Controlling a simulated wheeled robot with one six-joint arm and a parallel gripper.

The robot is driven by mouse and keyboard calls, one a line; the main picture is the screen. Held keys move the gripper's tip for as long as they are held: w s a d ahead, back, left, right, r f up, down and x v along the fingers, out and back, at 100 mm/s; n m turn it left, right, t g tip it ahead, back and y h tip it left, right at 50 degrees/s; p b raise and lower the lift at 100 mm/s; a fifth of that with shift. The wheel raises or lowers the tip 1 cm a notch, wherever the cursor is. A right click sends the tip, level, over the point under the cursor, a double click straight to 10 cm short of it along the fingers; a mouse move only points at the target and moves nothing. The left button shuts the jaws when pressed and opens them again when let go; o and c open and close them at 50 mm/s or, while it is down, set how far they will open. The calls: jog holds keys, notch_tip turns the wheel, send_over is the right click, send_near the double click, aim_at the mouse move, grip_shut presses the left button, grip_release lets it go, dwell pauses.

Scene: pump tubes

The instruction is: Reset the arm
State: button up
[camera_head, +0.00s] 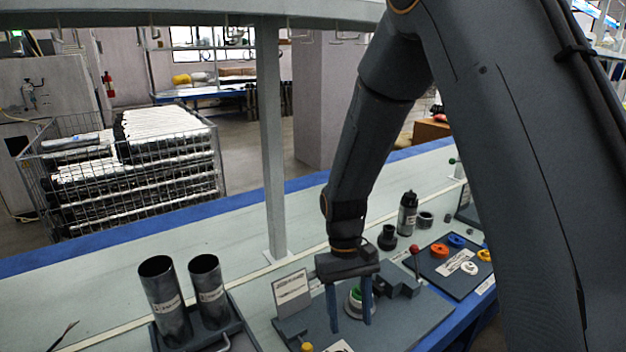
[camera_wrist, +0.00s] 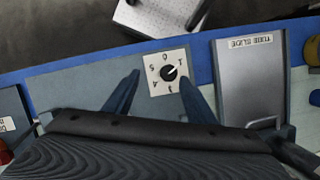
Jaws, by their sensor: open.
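My gripper (camera_head: 349,300) hangs pointing down over a dark grey fixture plate (camera_head: 405,325) on the workbench, in the lower middle of the head view. Its two blue-grey fingers are apart. Nothing is seen held.
Two dark tubes (camera_head: 165,300) stand in a holder at the left. A red-knobbed lever (camera_head: 414,250), a black bottle (camera_head: 407,213) and a board with coloured rings (camera_head: 465,262) are at the right. A bench post (camera_head: 270,140) rises behind. The bench between post and tubes is clear.

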jog(key=s+d+r+m+t+y, duration=0.1)
jog(key=s+d+r+m+t, duration=0.2)
jog(key=s+d+r, duration=0.6)
jog(key=shift+s+d+r+t, duration=0.3)
jog(key=shift+s+d, duration=0.35)
jog(key=shift+d, duration=0.25)
